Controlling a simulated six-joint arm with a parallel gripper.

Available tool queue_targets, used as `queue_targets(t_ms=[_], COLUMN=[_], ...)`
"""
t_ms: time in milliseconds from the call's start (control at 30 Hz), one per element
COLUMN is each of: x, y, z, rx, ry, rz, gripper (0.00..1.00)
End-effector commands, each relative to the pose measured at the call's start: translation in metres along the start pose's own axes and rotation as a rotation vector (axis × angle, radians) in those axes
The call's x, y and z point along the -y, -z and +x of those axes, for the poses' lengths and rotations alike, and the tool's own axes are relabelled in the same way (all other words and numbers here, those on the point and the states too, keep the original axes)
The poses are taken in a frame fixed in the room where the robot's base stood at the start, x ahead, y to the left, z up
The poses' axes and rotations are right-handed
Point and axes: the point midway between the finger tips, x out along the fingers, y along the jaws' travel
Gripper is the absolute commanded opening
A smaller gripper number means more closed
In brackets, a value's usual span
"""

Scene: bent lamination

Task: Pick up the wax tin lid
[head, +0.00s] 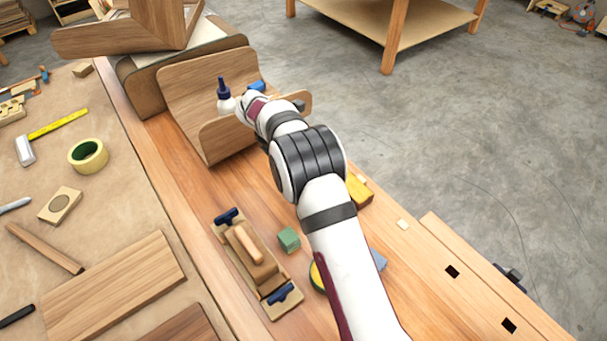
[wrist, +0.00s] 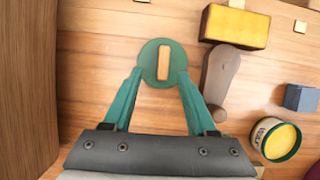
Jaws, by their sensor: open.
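The wax tin lid (wrist: 149,50) is a round green disc with a pale wooden bar across its middle, lying on the bench in the wrist view. My gripper (wrist: 162,76) is open, its two green fingers reaching toward the lid. The fingertips overlap the lid's left and right edges in the picture; I cannot tell their height above it. The open wax tin (wrist: 275,138), green with yellow wax, stands at the lower right. In the head view my arm hides the lid and the fingers, and part of the tin (head: 318,275) shows beside the arm.
A dark wooden tool (wrist: 219,62) lies close right of the lid, with a yellow block (wrist: 236,25) beyond it. A grey-blue block (wrist: 301,98) sits near the tin. Bent wood (head: 185,95) and a glue bottle (head: 225,98) stand at the far end. A green cube (head: 289,239) lies nearer.

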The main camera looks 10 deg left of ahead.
Motion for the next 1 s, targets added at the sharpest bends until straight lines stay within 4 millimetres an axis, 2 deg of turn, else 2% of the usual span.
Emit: queue_targets(t_ms=[300, 567, 867, 1000], x=[0.006, 0.006, 0.006, 0.006], y=[0.003, 0.002, 0.002, 0.002], z=[0.053, 0.057, 0.056, 0.056], rx=[-0.001, 0.000, 0.000, 0.000], ry=[0.001, -0.001, 0.000, 0.000], rz=[0.001, 0.003, 0.003, 0.003], gripper=[0.57, 0.56, 0.02, 0.00])
